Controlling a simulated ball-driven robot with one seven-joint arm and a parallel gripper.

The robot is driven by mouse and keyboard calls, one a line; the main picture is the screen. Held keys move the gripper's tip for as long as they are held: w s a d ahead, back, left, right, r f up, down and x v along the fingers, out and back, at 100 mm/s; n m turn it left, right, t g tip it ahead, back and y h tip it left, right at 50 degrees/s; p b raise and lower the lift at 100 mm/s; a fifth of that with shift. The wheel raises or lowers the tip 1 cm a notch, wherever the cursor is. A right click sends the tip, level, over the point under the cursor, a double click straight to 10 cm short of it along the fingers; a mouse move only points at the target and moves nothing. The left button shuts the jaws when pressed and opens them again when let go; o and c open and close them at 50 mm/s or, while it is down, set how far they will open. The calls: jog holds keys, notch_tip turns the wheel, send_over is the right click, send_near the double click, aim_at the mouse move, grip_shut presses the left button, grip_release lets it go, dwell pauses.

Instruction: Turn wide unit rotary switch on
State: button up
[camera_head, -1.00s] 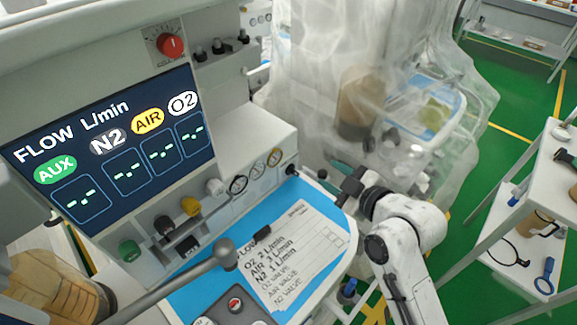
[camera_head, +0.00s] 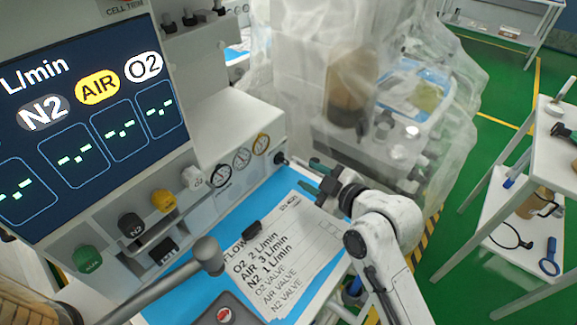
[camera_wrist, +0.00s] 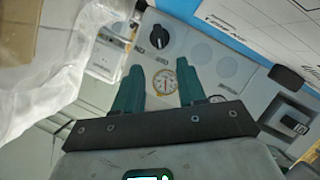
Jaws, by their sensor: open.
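The wide unit is the white console with the flow screen (camera_head: 85,110). A black rotary switch (camera_head: 280,158) sits at the right end of its front panel, beyond the gauges. In the wrist view the switch (camera_wrist: 158,37) is a round black knob with a light mark, past the fingertips. My gripper (camera_head: 308,176) is open and empty, a little to the right of the switch and in front of the panel. Its two green fingers (camera_wrist: 160,70) point towards the panel, apart from the switch. No finger touches it.
A blue work surface (camera_head: 190,293) with a printed sheet (camera_head: 290,250) lies below the panel. Green, black, yellow and white knobs line the panel left of the gauges (camera_head: 241,157). A plastic-draped unit (camera_head: 440,165) stands behind my gripper. White shelves (camera_head: 480,235) stand at right.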

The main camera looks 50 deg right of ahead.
aim_at(285, 162)
jog(key=x, duration=0.9)
jog(key=shift+w+f+p, duration=0.15)
jog(key=shift+w+p, duration=0.15)
jog(key=shift+p, duration=0.05)
jog(key=shift+c, duration=0.3)
grip_shut()
